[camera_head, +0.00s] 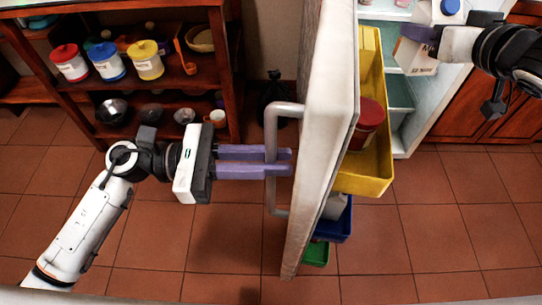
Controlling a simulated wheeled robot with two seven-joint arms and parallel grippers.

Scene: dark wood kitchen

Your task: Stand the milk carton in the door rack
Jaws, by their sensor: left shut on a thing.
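The milk carton (417,58), white with a blue cap, is at the top right, in front of the open fridge. My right gripper (420,34) has a purple finger across the carton and appears shut on it; the other finger is hidden. The fridge door (325,110) stands open, seen nearly edge-on. My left gripper (280,162) is shut on its grey handle (271,125). The door's inner side carries a yellow rack (372,180) with a dark red tub (366,125) in it. Free room shows in front of and behind the tub.
Below the yellow rack are a blue rack (337,228) and a green rack (316,254). The fridge interior (398,95) has pale shelves. A wooden shelf unit (125,92) with canisters and bowls stands at the left. The tiled floor between is clear.

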